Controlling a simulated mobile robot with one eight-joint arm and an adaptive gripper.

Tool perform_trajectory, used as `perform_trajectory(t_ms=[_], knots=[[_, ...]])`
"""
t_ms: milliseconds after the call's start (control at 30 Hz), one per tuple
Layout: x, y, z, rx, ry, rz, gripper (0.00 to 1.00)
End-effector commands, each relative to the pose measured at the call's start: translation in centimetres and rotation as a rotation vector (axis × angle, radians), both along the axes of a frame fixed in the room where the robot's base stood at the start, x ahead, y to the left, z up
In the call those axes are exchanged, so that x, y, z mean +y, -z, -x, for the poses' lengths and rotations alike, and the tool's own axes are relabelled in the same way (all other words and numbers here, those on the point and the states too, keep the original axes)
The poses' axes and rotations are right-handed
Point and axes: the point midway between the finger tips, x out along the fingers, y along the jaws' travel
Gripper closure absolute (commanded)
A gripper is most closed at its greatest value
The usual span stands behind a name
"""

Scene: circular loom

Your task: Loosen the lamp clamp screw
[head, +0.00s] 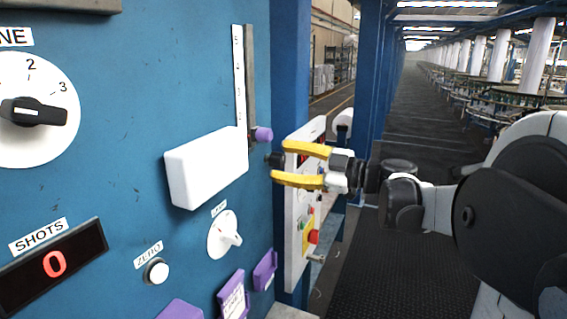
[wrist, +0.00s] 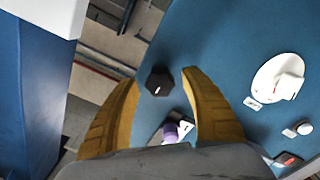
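A dark, faceted knob (head: 275,160) with a small white mark sits at the right edge of the blue panel; it also shows in the wrist view (wrist: 159,82). A purple knob (head: 263,134) is on the upright rail just above it in the head view, and shows in the wrist view (wrist: 170,132). No label tells which is the lamp clamp screw. My gripper (head: 281,162) is open, its yellow fingers pointing at the panel. In the wrist view the dark knob lies between the fingertips (wrist: 161,78), with a gap on each side.
A white box (head: 207,167) juts from the blue panel (head: 140,120) left of my gripper. A white dial (head: 223,235), a button (head: 157,271) and purple holders (head: 233,295) are lower. A white control box (head: 299,230) stands close behind my fingers. The aisle at right looks open.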

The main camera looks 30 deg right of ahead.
Motion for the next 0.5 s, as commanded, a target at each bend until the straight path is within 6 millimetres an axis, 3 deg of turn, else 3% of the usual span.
perform_trajectory(t_ms=[167, 500], knots=[[-0.8, 0.0, 0.9, 0.001, 0.003, -0.001, 0.46], [-4.0, 0.0, 5.0, 0.001, 0.003, -0.001, 0.46]])
